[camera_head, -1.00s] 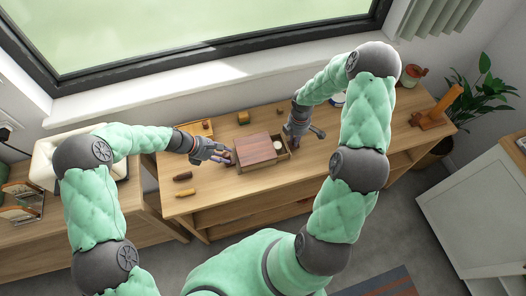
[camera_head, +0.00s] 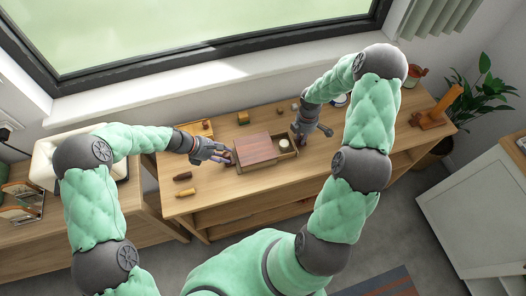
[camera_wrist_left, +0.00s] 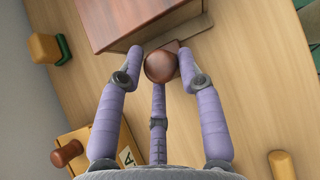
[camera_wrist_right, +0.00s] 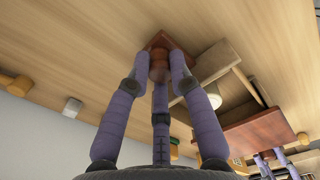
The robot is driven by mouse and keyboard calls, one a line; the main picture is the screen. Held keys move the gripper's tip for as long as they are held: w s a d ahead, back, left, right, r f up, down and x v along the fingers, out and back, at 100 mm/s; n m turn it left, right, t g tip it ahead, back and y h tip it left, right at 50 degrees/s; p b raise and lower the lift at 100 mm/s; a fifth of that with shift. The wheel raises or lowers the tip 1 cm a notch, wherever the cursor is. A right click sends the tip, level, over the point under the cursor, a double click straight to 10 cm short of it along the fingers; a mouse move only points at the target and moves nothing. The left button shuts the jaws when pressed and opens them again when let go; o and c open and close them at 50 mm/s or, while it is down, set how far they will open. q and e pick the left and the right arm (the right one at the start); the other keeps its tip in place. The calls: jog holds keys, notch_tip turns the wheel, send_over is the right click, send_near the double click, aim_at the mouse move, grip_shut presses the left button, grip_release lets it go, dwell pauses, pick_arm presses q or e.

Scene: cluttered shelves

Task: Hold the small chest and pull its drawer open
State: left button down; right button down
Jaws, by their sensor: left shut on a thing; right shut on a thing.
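The small chest (camera_head: 254,150) has a reddish-brown top and stands on the wooden table. Its drawer (camera_head: 293,153) is out on the right side, with a round white item (camera_head: 283,143) inside. My left gripper (camera_head: 228,157) is at the chest's left side. In the left wrist view its fingers close around a round brown knob (camera_wrist_left: 160,66) beside the chest (camera_wrist_left: 125,20). My right gripper (camera_head: 300,138) is at the drawer's outer end. In the right wrist view its fingers close on the drawer's knob (camera_wrist_right: 158,72), against the reddish drawer front (camera_wrist_right: 168,42); the knob is partly hidden.
Two small pieces, one dark brown (camera_head: 182,176) and one yellow-tan (camera_head: 186,193), lie at the table's left front. A small block (camera_head: 243,118) stands behind the chest. A red pot (camera_head: 413,75) and an orange-brown object (camera_head: 434,112) stand at the right. The right tabletop is largely clear.

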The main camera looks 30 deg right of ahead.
jog(key=shift+s+d, duration=0.15)
jog(key=shift+d, duration=0.25)
dwell(0.4)
jog(key=c, duration=1)
grip_release()
jog(key=shift+c, duration=0.2)
notch_tip(320, 180, up, 12)
